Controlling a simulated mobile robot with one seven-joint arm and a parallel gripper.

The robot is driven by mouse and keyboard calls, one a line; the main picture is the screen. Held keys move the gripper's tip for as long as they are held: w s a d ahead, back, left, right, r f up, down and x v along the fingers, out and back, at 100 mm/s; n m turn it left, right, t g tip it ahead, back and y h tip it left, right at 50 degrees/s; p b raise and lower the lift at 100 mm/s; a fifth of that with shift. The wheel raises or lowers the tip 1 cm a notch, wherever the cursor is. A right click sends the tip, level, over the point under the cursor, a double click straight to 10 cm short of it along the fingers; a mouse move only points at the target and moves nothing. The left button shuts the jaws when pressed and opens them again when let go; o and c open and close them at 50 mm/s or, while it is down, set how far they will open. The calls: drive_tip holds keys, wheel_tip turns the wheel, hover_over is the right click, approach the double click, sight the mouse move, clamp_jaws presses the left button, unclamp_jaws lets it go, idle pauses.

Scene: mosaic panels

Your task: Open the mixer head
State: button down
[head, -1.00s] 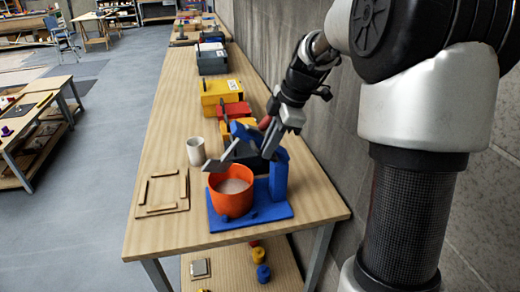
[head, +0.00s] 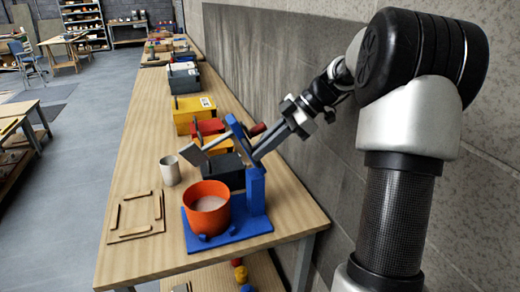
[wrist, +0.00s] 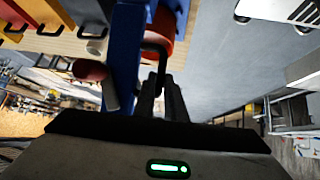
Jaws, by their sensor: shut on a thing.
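The mixer has a blue base plate (head: 232,236), a blue upright (head: 256,190) and an orange bowl (head: 206,218) with pale contents. Its blue head (head: 238,130) is tilted up steeply above the upright, with the grey beater (head: 205,145) sticking out to the left, clear of the bowl. My gripper (head: 262,150) reaches in from the upper right, close beside the head. In the wrist view, the fingers (wrist: 164,102) are close together at a black bent handle (wrist: 158,52) beside the blue head (wrist: 126,55), and shut on it; the exact contact is dark.
A white cup (head: 170,171) and a square of wooden strips (head: 136,216) lie left of the mixer on the wooden table (head: 125,180). Dark, yellow and red boxes (head: 194,116) stand behind it. A grey wall (head: 300,60) runs along the right.

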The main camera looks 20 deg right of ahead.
drive_tip(key=shift+w+d+r, duration=0.1)
drive_tip(key=shift+d+r, duration=0.1)
drive_tip(key=c, duration=1.8)
unclamp_jaws()
drive_tip(key=shift+f, duration=0.1)
wheel_tip(320, 180, up, 10)
